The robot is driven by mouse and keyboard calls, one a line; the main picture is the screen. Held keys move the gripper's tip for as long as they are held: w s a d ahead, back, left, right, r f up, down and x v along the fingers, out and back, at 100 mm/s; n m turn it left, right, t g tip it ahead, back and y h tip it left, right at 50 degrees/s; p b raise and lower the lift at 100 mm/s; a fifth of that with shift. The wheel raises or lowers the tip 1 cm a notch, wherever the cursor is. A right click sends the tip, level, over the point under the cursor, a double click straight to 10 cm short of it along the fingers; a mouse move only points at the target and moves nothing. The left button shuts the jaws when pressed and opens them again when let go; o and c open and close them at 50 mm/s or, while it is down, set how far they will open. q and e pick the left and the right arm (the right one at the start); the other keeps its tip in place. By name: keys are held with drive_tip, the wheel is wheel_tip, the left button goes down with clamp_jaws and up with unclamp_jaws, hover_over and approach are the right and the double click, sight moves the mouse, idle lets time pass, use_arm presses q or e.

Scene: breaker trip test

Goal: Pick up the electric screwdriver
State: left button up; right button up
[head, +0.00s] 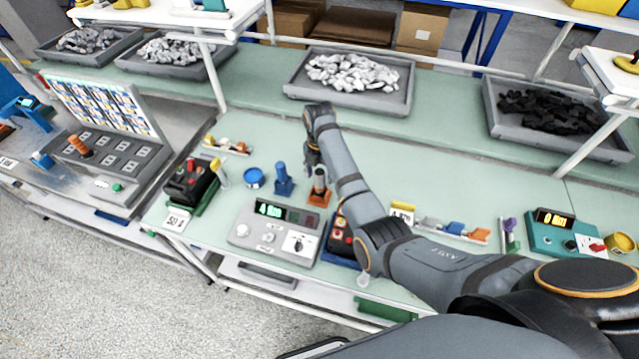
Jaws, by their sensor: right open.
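A dark and copper upright tool, which looks like the electric screwdriver (319,184), stands in an orange base on the green bench. A similar blue upright tool (283,181) stands in a blue base just left of it. My right gripper (312,160) is open and points down just above and slightly left of the copper tool's top. The fingers are small and dark here, and I cannot tell whether they touch it. My left gripper is not in view.
A grey tester with a green display (270,232) stands in front of the tools. A blue round container (253,178) and a black-and-red device (193,185) are to the left. A tray of light parts (290,88) lies behind. The bench behind my right forearm is mostly clear.

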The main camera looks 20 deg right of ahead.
drive_tip(key=shift+c, duration=1)
drive_tip(key=shift+s+r, duration=0.1)
drive_tip(key=c, duration=0.5)
clamp_jaws()
drive_tip(key=shift+r, duration=0.1)
